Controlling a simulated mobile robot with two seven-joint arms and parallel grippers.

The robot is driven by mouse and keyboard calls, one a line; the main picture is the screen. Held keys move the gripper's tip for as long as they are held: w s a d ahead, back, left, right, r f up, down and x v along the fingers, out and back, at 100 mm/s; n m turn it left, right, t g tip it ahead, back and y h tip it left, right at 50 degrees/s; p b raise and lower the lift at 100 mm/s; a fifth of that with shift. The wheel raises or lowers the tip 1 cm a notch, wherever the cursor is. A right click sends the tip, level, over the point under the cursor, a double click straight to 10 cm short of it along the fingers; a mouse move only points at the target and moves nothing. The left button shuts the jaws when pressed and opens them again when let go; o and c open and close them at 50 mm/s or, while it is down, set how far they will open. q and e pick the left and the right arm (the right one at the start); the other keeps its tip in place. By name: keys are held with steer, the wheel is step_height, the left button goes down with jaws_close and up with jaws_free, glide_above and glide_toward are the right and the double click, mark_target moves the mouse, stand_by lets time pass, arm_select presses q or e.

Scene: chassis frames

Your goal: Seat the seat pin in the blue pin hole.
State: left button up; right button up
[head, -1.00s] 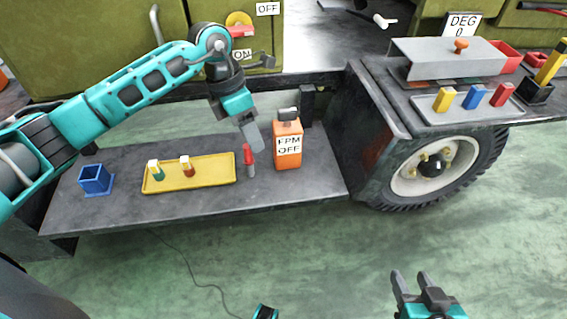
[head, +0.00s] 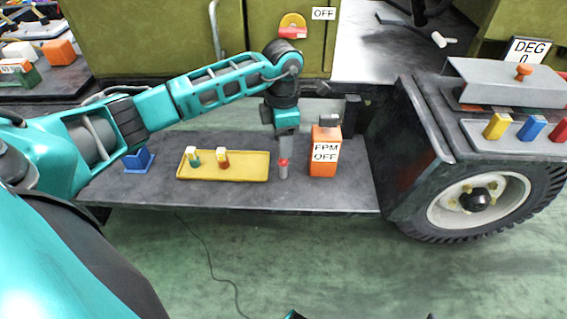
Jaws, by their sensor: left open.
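A grey pin with a red upper part (head: 284,170), apparently the seat pin, stands upright on the dark running-board shelf. My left gripper (head: 284,155) points straight down over it, open, with its fingers at the pin's red part. The fingers hide some of the pin, and I cannot tell whether they touch it. The blue block that seems to hold the pin hole (head: 138,161) sits at the shelf's left end, partly behind my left arm; its opening is hard to make out. Only a dark sliver, probably my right gripper (head: 432,316), shows at the bottom edge.
A yellow tray (head: 250,168) with two small white-topped pieces lies between the blue block and the pin. An orange box marked FPM OFF (head: 325,165) stands close right of the pin. The wheel (head: 478,203) is further right. A cable lies on the floor.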

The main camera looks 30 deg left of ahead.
arm_select(q)
steer(key=b, duration=0.1)
glide_above(284, 176)
steer(key=f, duration=0.5)
steer(key=shift+w+a, duration=0.3)
steer(key=shift+w, duration=0.1)
steer(key=shift+r, duration=0.1)
jaws_close()
